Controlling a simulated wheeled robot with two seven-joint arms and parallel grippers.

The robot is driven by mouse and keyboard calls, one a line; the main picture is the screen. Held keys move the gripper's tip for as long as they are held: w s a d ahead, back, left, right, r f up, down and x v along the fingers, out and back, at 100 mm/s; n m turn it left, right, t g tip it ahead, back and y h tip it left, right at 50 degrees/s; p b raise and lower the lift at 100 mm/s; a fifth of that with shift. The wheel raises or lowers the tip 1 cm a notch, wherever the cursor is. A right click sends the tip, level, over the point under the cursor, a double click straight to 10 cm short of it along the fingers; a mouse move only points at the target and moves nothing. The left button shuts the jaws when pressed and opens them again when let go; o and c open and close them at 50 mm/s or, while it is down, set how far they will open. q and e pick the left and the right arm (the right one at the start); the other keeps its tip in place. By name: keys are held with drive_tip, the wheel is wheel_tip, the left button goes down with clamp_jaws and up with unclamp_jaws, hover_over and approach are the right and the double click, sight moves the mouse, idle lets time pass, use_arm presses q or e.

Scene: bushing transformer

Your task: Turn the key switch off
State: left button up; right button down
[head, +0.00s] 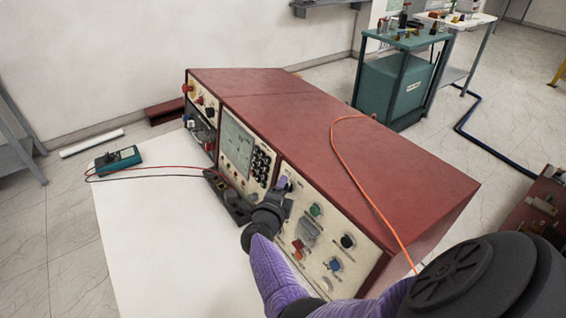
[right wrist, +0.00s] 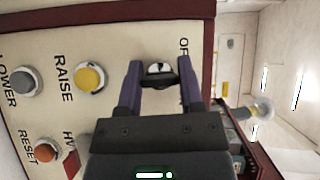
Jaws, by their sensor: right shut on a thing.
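The key switch (right wrist: 159,69) shows in the right wrist view as a round silver lock with a dark key bar across it, on the cream panel. Part of a printed label beginning "O" stands beside it. My right gripper (right wrist: 160,82) has its two purple fingers on either side of the key and is shut on it. In the head view my right gripper (head: 284,184) reaches the upper left part of the near panel of the red console (head: 330,135) and hides the key switch. My left gripper is not in view.
A yellow button (right wrist: 90,78) marked RAISE, a grey button (right wrist: 26,80) marked LOWER and an orange RESET button (right wrist: 44,151) sit near the key. A teal multimeter (head: 118,159) with red and black leads lies on the white table (head: 150,235). An orange cable (head: 345,160) crosses the console top.

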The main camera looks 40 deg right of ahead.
drive_tip(key=n+y+p, duration=0.1)
drive_tip(key=p, duration=0.1)
drive_tip(key=n+g+y+p, duration=0.1)
drive_tip(key=n+p, duration=0.1)
drive_tip(key=p, duration=0.1)
drive_tip(key=shift+r+n, duration=0.2)
drive_tip(key=shift+n, duration=0.1)
drive_tip(key=shift+a+f+n+g+y+p, duration=0.1)
drive_tip(key=shift+f+n+g+y+p, duration=0.1)
drive_tip(key=shift+n+g+y+p, duration=0.6)
drive_tip(key=shift+f+n+p, duration=0.1)
drive_tip(key=shift+n+p, duration=0.2)
drive_tip(key=shift+n, duration=0.2)
drive_tip(key=shift+g, duration=0.3)
drive_tip(key=shift+c, duration=1.2)
unclamp_jaws()
